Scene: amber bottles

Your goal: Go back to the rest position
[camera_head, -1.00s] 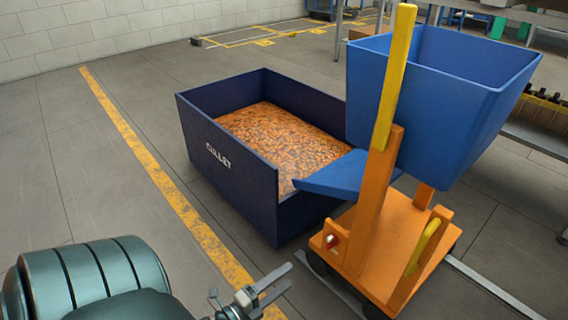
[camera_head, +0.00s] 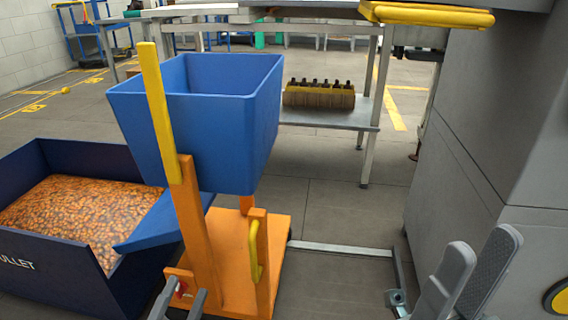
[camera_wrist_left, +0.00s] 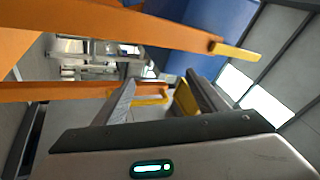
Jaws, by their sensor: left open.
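My left gripper (camera_head: 185,293) is at the bottom edge of the head view, in front of the orange cart (camera_head: 232,262). Its two fingers are apart with nothing held between them. In the left wrist view its fingers (camera_wrist_left: 160,84) spread toward a yellow handle (camera_wrist_left: 150,100), which seems to lie beyond the tips. My right gripper (camera_head: 474,270) shows as two grey, rounded fingers at the lower right, beside the grey machine. Its base is cut off, and I cannot tell how far its jaws are open.
The cart carries a blue hopper (camera_head: 205,120) and a yellow upright bar (camera_head: 158,115). A dark blue cullet bin (camera_head: 75,155) with amber pieces stands left. A grey machine (camera_head: 500,120) blocks the right. A crate of bottles (camera_head: 318,97) sits on a shelf behind. Open floor lies between.

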